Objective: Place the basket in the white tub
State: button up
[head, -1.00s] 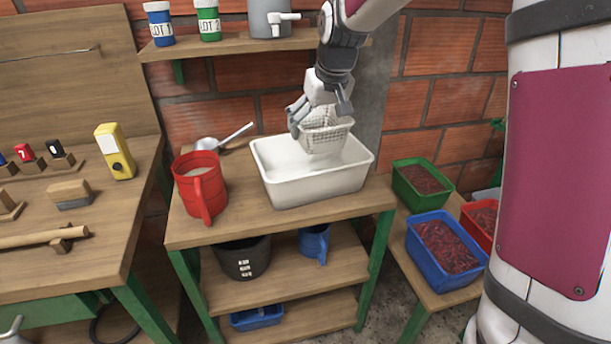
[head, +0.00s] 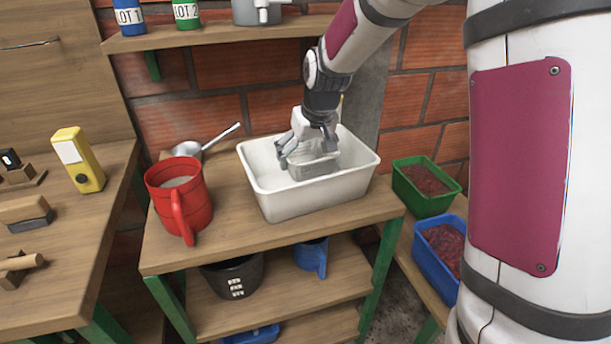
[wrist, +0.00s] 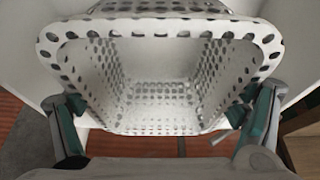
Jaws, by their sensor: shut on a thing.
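The white tub (head: 272,203) stands on the top shelf of the wood and green-framed bench, at its back right. The basket (head: 312,166) is pale and perforated, and sits down inside the tub's walls. My gripper (head: 306,150) reaches into the tub from above and is shut on the basket. In the wrist view the basket (wrist: 160,117) is open toward the camera, with a finger of my gripper (wrist: 160,135) at each side. The basket's underside is hidden, so I cannot tell whether it touches the tub floor.
A red jug (head: 181,199) stands left of the tub, with a metal ladle (head: 200,145) behind it. Green (head: 424,205) and blue (head: 438,262) crates of red fruit stand lower to the right. A shelf (head: 215,38) runs above.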

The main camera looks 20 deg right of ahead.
jog(key=shift+f+b, duration=0.45)
jog(key=shift+f, duration=2.2)
jog(key=shift+f, duration=0.15)
jog(key=o, duration=1)
jog(key=shift+c, duration=0.2)
